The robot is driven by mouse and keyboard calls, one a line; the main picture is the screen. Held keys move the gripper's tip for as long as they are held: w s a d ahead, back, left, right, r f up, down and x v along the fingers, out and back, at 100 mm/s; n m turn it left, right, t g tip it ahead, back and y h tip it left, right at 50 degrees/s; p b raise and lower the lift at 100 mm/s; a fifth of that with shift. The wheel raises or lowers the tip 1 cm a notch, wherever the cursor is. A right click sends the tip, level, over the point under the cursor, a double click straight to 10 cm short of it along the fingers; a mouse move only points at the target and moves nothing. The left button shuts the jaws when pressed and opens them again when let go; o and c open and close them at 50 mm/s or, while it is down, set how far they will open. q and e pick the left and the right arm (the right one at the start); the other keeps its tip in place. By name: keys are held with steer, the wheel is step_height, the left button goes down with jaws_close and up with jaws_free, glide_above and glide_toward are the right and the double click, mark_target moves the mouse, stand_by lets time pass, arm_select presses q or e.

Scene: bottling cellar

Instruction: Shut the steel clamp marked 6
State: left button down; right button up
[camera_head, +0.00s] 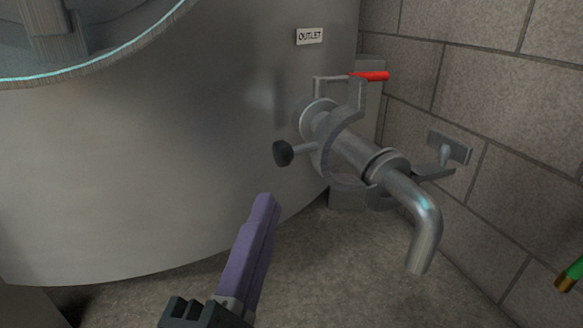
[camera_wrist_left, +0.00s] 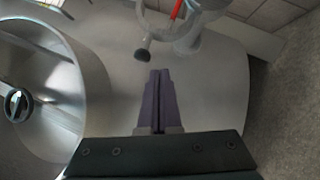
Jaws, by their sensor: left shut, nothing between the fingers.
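A grey steel clamp (camera_head: 325,158) hangs around the outlet pipe, its curved halves spread apart, so it looks open. A black knob (camera_head: 283,153) sticks out on its left side on a short stem. No number can be read on it. In the left wrist view the clamp (camera_wrist_left: 187,46) is at the top, with the black knob (camera_wrist_left: 142,54) just beyond my fingertips. My left gripper (camera_head: 265,199) has purple fingers, shut and empty, below and left of the knob, apart from it. The fingers also show in the left wrist view (camera_wrist_left: 159,72). My right gripper is not in view.
The big steel tank (camera_head: 150,150) fills the left, with an OUTLET label (camera_head: 309,36). A red-handled valve (camera_head: 370,76) sits above the clamp. The bent spout (camera_head: 426,225) points down at the right. A bracket (camera_head: 449,146) is near the block wall. The floor (camera_head: 340,275) below looks clear.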

mark_target(318, 144)
arm_select(q)
steer(key=w+d+r, duration=0.1)
steer(key=w+d+r+b, duration=0.1)
steer(key=w+d, duration=0.1)
steer(key=shift+d, duration=0.3)
